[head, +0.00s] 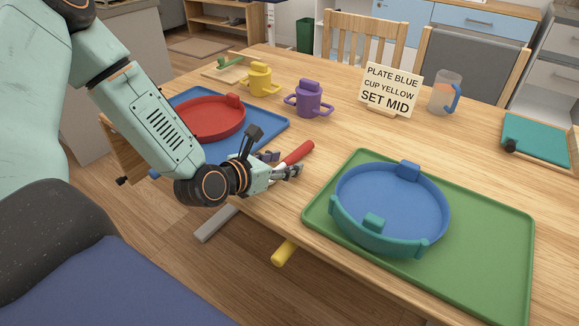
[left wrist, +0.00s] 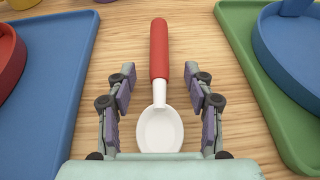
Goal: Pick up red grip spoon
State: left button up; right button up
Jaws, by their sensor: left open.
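The red grip spoon (head: 299,152) lies on the wooden table between the blue mat and the green mat. In the left wrist view the spoon (left wrist: 159,60) has its red handle pointing away and its white bowl toward my palm. My left gripper (head: 285,162) is open above the table's near edge. In the left wrist view its two fingers (left wrist: 160,88) stand on either side of the spoon's neck and bowl, with a gap on each side. In the head view the gripper hides the spoon's bowl. My right gripper does not show.
A blue mat (head: 270,124) with a red dish (head: 210,120) lies to the left. A green mat (head: 480,240) with a blue dish (head: 385,205) lies to the right. Behind are yellow (head: 260,80) and purple (head: 308,99) cups, a sign (head: 390,88) and a clear mug (head: 444,94).

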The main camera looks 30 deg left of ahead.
pick_arm(q)
jog(key=shift+w, duration=0.15)
jog(key=shift+w, duration=0.1)
jog(key=shift+c, duration=0.4)
grip_shut()
